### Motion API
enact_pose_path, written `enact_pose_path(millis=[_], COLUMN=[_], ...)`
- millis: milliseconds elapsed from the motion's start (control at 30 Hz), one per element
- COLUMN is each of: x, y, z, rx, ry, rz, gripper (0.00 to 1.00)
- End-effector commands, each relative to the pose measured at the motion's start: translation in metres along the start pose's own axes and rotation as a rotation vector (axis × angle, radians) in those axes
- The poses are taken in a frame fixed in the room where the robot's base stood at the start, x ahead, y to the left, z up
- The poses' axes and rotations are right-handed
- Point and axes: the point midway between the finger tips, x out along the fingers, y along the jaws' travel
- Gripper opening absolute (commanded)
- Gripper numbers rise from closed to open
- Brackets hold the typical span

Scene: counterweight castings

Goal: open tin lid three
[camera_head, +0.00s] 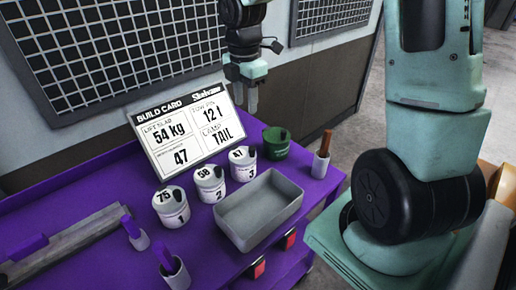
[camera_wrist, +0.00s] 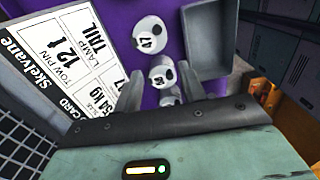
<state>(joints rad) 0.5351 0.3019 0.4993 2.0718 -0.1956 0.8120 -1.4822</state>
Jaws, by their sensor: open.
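Tin three (camera_head: 243,165) is a white tin marked 3, with a lid reading 47 and a dark tab on top. It stands upright on the purple bench, rightmost of three white tins, its lid seated. Tin two (camera_head: 210,183) reads 58 and tin one (camera_head: 172,206) reads 75; both look lidded.
A grey open tray (camera_head: 230,222) sits in front of tins two and three. A green tin (camera_head: 276,143) and a holder with a brown stick (camera_head: 321,163) stand right. The build card (camera_head: 186,135) leans behind.

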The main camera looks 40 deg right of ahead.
Motion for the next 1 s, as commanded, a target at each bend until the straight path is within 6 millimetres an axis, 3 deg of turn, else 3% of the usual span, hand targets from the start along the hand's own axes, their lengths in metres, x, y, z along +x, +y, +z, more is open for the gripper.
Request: enact_pose_path(millis=[100,267,1000], x=[0.001,0.013,0.154], y=[0.005,0.005,0.004], z=[0.017,0.019,0.018], rx=[-0.034,-0.046,-0.045], ry=[0.0,0.0,-0.001], rz=[-0.001,-0.004,-0.004], gripper=[0.41,0.41,0.41])
